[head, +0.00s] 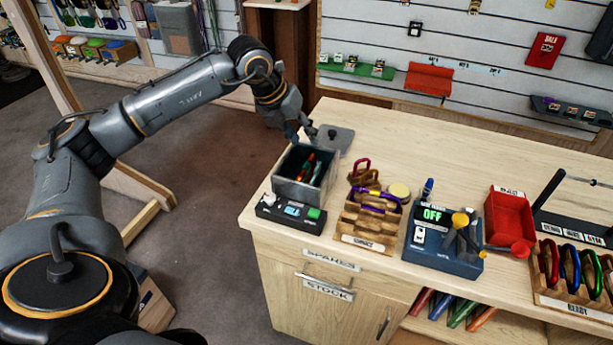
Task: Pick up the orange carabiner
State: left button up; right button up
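An orange piece (307,167), possibly the orange carabiner, shows inside an open grey box (297,190) on the wooden counter, beside something green. Its shape is too small to tell. Another orange carabiner (607,268) shows partly at the right picture edge, in the ready rack. My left gripper (301,132) points down just above the back edge of the grey box, beside a grey lid (337,139) on the counter. My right gripper is not in view.
A control box (289,213) stands before the grey box. To the right are a wooden rack (367,232) with purple carabiners, a blue device (443,255) reading OFF, a red bin (508,222) and the ready rack (575,299). The counter behind them is mostly clear.

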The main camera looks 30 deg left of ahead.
aim_at(310, 158)
pick_arm(q)
jog(key=shift+y, duration=0.5)
jog(key=w+f, duration=0.1)
jog(key=f, duration=0.1)
jog(key=w+a+f+p, duration=0.1)
jog(key=f, duration=0.1)
jog(key=w+a+f+p, duration=0.1)
jog(key=f, duration=0.2)
jog(key=p+x, duration=0.3)
jog(key=x, duration=0.2)
jog(key=shift+w+d, duration=0.1)
jog(key=shift+d, duration=0.05)
jog(key=shift+w+f, duration=0.1)
jog(key=shift+f, duration=0.1)
grip_shut()
